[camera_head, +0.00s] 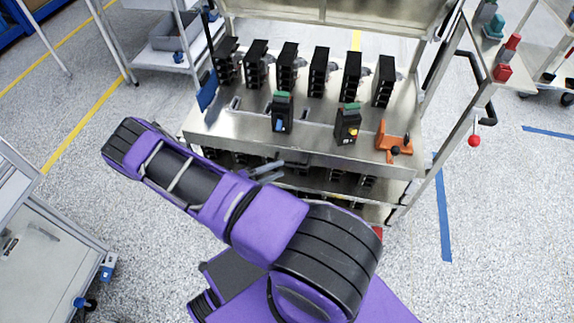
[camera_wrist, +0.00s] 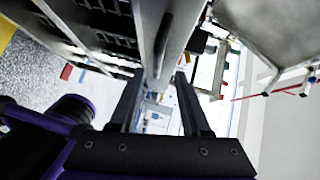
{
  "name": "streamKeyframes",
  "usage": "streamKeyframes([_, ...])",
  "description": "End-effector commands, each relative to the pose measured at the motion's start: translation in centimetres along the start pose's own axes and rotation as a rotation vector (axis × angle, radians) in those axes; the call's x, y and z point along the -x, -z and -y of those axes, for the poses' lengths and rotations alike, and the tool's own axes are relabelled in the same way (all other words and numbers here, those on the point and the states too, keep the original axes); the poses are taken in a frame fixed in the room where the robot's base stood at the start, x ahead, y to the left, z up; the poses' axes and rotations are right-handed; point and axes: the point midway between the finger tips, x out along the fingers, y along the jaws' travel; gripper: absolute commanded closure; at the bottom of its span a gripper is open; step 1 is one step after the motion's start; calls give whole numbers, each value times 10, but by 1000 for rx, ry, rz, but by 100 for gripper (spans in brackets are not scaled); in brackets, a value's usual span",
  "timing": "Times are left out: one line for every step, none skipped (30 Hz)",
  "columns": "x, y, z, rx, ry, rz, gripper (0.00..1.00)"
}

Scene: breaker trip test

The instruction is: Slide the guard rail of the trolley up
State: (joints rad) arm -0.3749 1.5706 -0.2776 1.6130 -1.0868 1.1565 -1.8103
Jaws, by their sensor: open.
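The trolley (camera_head: 225,122) is a steel cart with rows of black breakers. A bare steel strip runs along the front edge of its upper deck and looks like the guard rail (camera_head: 375,164); I cannot tell for certain. My gripper (camera_head: 268,171) is at the front of the trolley, just below this strip, with a dark part of the trolley close to its fingertips. In the wrist view my gripper (camera_wrist: 158,82) has its two dark fingers apart, with nothing clamped. A long steel edge (camera_wrist: 172,45) runs down toward the gap between them; contact cannot be told.
Two small devices, one with a green top (camera_head: 282,112) and one with a yellow button (camera_head: 347,125), and an orange part (camera_head: 393,142) stand on the deck. A grey cabinet (camera_head: 40,255) is at left. Speckled floor is open right of the trolley.

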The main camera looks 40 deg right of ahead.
Motion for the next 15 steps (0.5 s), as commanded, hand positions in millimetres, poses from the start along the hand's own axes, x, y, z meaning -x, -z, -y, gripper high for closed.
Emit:
streamKeyframes([14,-1,0,-2,-1,4,53])
streamKeyframes([22,-2,0,-2,-2,5,53])
streamKeyframes([32,-1,0,-2,-2,3,53])
streamKeyframes([40,-1,0,-2,-1,3,53])
streamKeyframes([47,-1,0,-1,-2,4,53])
streamKeyframes([57,-1,0,-1,-1,3,53])
streamKeyframes([64,-1,0,-2,-1,3,53])
streamKeyframes([70,-1,0,-2,-1,3,53])
streamKeyframes([79,-1,0,-2,-1,4,53])
streamKeyframes([85,-1,0,-2,-1,3,53])
streamKeyframes([90,-1,0,-2,0,2,53])
streamKeyframes([96,-1,0,-1,0,2,53])
streamKeyframes([101,-1,0,-1,0,2,53])
streamKeyframes([105,-1,0,-1,1,2,53])
streamKeyframes([109,-1,0,-1,1,2,53])
